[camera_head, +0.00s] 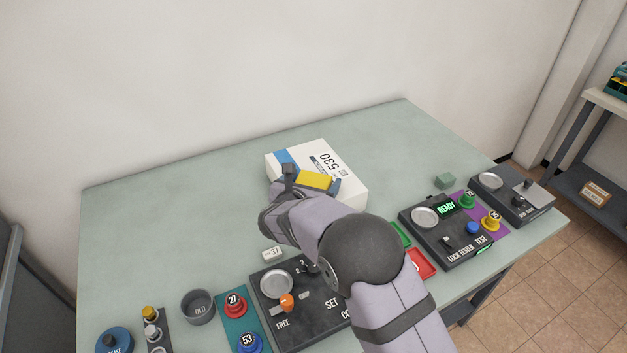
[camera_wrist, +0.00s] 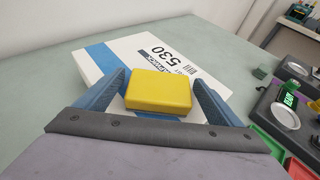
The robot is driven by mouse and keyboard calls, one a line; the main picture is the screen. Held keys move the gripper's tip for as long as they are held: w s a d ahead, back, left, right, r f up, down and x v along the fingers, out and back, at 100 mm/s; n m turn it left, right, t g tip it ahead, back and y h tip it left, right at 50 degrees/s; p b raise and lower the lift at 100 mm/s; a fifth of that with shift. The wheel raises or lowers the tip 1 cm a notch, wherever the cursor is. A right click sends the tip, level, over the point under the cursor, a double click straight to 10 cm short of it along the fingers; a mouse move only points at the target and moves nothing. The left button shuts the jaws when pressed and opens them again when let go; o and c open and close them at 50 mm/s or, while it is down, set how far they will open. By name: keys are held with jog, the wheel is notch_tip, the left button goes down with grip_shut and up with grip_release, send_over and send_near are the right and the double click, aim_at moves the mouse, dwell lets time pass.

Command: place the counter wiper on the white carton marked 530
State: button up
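The counter wiper, a yellow block (camera_head: 314,180), is over the near part of the white carton marked 530 (camera_head: 343,166). Whether the wiper's underside touches the carton is hidden. My gripper also shows in the head view (camera_head: 312,178), partly behind my arm.
The green table (camera_head: 200,200) is clear left of the carton. A small white tag marked 31 (camera_head: 272,254), a dark SET panel (camera_head: 300,325) and a grey cup (camera_head: 197,306) stand nearer. The READY tester (camera_head: 452,245) and a green block (camera_head: 445,181) are right.

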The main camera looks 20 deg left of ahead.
jog(key=shift+r, duration=0.1)
jog(key=shift+r+p, duration=0.15)
jog(key=shift+p, duration=0.15)
jog(key=shift+s, duration=0.35)
jog(key=b+v, duration=0.2)
jog(key=v, duration=0.9)
jog(key=s+d+f+m+g+h, duration=0.1)
jog(key=d+m, duration=0.3)
jog(key=d, duration=0.5)
jog(key=s+d+f+m+g+h, duration=0.1)
jog(key=d+m+g, duration=0.3)
jog(key=d, duration=0.5)
jog(key=s+d+f+m+g+h, duration=0.1)
jog(key=d+f+m+g+h, duration=0.1)
jog(key=d+m, duration=0.4)
jog(key=shift+s+d+f+h, duration=0.1)
jog(key=shift+d+f+h, duration=0.25)
jog(key=shift+d, duration=0.4)
jog(key=shift+s+d+f+h, duration=0.1)
jog(key=shift+d+f+h, duration=0.25)
jog(key=shift+d, duration=0.4)
jog(key=s+d+f+m+g+y, duration=0.2)
jog(key=s+d+m, duration=0.3)
jog(key=s+m, duration=0.4)
jog(key=s+d+f+m+g+y, duration=0.3)
jog(key=s+m, duration=0.6)
jog(key=m, duration=0.4)
jog(key=shift+s+d+g, duration=0.25)
jog(key=shift+d+g, duration=0.55)
jog(key=shift+d, duration=0.1)
